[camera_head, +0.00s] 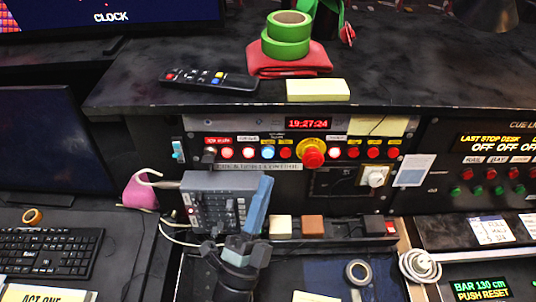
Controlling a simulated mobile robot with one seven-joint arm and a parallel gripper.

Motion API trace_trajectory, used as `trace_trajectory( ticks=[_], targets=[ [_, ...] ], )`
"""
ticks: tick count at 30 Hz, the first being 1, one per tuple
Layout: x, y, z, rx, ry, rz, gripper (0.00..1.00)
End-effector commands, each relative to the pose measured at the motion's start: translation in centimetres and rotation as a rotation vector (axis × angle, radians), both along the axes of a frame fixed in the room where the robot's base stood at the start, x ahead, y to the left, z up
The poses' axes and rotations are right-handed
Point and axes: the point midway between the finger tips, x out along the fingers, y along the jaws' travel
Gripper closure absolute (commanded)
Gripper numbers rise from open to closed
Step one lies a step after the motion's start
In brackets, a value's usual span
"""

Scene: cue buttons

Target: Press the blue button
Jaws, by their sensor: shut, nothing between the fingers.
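The blue button (267,152) glows light blue in the row of round buttons on the dark upright panel. Red buttons stand on either side of it. My gripper (240,241) is dark, low in the picture, in front of the grey control box (212,200). It is below the blue button, a little to its left, and clearly apart from it. It looks shut and empty, though its fingertips are hard to make out against the dark background. Nothing hides the blue button.
A yellow-ringed red mushroom button (312,154) is right of the blue button. A blue-grey slab (257,206) stands beside the control box. The ledge above holds a remote (209,80), green tape rolls (287,42) and a yellow pad (318,90).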

Motion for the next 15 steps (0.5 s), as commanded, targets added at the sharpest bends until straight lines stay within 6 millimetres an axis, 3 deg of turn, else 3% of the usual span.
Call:
trace_trajectory(
  ticks=[6,15],
  targets=[
    [2.9,0.0,-0.8,0.001,-0.002,-0.001,1.0],
    [4.6,0.0,-0.7,-0.001,-0.001,0.0,1.0]
  ],
)
